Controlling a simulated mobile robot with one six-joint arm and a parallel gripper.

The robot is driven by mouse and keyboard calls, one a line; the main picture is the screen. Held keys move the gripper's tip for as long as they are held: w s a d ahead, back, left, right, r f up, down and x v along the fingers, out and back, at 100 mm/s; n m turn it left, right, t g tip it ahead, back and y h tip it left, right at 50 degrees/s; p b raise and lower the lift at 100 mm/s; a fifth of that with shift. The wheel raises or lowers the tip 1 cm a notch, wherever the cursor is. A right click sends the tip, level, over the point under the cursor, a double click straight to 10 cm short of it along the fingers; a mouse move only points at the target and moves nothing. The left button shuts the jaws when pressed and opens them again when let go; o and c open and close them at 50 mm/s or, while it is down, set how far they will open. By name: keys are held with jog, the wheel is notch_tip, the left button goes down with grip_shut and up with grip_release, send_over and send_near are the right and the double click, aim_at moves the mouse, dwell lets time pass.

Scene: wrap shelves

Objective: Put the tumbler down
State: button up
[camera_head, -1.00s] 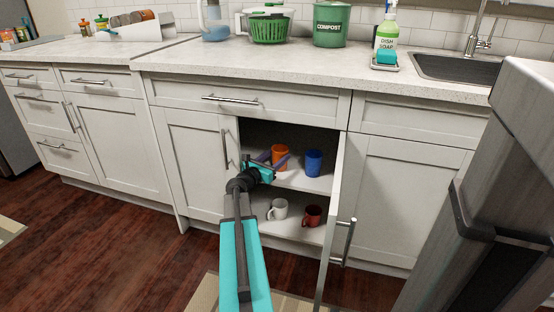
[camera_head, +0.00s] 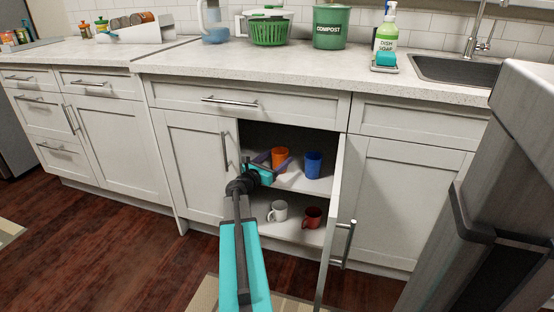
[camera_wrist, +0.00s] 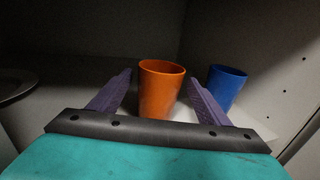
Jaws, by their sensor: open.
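An orange tumbler (camera_head: 280,158) stands upright on the upper shelf (camera_head: 298,183) of the open cabinet. In the wrist view the orange tumbler (camera_wrist: 160,90) is centred between the two purple fingers. My gripper (camera_head: 272,160) is open, with a finger on each side of the tumbler. In the wrist view my gripper (camera_wrist: 158,95) shows gaps between both fingers and the tumbler. A blue tumbler (camera_head: 313,165) stands upright to the right on the same shelf. It also shows in the wrist view (camera_wrist: 226,87), behind the right finger.
A white mug (camera_head: 278,210) and a red mug (camera_head: 312,217) stand on the lower shelf. The open cabinet door (camera_head: 334,215) juts out on the right. The left door (camera_head: 190,165) is shut. A plate-like rim (camera_wrist: 15,84) shows at left in the wrist view.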

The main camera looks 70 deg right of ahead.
jog(key=p+v, duration=0.3)
jog(key=v, duration=0.9)
jog(key=shift+s, duration=0.15)
dwell(0.7)
